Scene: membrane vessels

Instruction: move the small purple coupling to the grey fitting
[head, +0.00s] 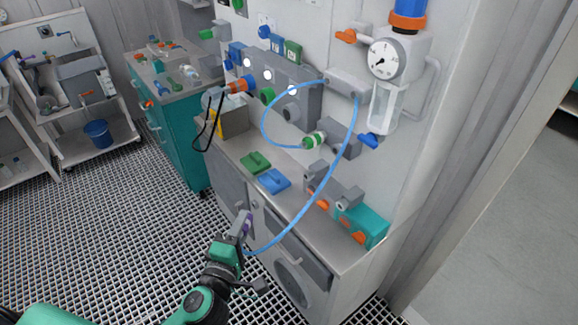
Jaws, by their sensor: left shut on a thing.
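My left gripper (242,226) is shut on the small purple coupling (248,221), in front of the bench's front edge. The light blue hose (321,189) curves from near the coupling up to a grey wall block (346,83). Several grey fittings show: a wide panel with round ports (274,78), a grey block (341,138) beside a green and white coupling (315,140), and a lower grey block with ports (335,184). I cannot tell which is the task's grey fitting. The purple coupling is apart from all of them. My right gripper is out of view.
On the bench top (238,149) lie a green valve piece (255,162) and a blue one (273,181). A teal block with orange parts (362,226) stands at the right end. A gauge (385,59) hangs above. The grated floor (120,235) at left is clear.

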